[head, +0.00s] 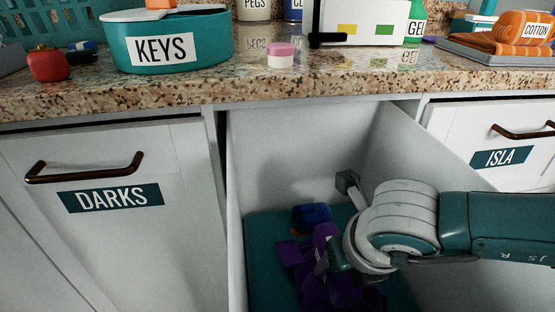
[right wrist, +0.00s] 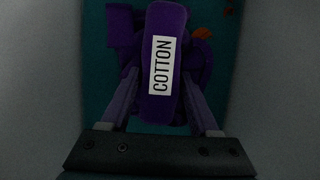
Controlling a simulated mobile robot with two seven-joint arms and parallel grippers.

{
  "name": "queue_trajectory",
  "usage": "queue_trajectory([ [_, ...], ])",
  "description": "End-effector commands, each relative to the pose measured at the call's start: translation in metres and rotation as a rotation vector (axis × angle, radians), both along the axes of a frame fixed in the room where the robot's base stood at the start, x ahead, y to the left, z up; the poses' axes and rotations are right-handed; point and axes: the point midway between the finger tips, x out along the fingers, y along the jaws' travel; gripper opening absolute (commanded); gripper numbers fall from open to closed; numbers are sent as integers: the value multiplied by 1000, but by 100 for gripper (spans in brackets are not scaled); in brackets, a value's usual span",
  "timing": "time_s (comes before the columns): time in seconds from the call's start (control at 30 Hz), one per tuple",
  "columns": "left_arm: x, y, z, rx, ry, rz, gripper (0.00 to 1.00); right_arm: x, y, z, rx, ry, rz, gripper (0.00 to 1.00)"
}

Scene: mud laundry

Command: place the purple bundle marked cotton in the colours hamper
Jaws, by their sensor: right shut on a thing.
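The purple bundle marked COTTON (right wrist: 165,108) is between the two fingers of my right gripper (right wrist: 160,90) in the right wrist view, its white label facing the camera. The gripper is shut on it. In the head view my right gripper (head: 338,265) reaches down inside an open white drawer hamper (head: 280,150) with a teal bottom. Purple cloth (head: 293,258) shows around the gripper there; I cannot tell which part is the held bundle. Whether the bundle touches the bottom is unclear. The open hamper's own label is out of sight. My left gripper is not in view.
A dark blue bundle (head: 312,217) lies in the open hamper. The closed DARKS front (head: 185,190) is at left and the ISLA front (head: 455,125) at right. The granite counter above holds a KEYS tub (head: 205,58) and an orange COTTON bundle (head: 520,28).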

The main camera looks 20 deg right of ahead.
Motion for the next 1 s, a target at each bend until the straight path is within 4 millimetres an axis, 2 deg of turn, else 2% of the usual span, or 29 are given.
queue_trajectory([
  [0.07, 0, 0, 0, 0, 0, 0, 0, 0, 0, 0, 0, 0, 0, 0],
  [0.1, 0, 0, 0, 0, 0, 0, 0, -1, 0, 0, 0, 1, 0, 63],
  [0.37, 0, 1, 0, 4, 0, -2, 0, 0, 0, 0, -1, 1, 0, 92],
  [0.67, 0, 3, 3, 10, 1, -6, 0, -2, 0, 4, -1, 1, 1, 92],
  [0.77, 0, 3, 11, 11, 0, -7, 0, -6, 1, 17, 0, 1, 2, 92],
  [1.0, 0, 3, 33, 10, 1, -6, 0, -24, 5, 64, 0, -1, 2, 92],
])
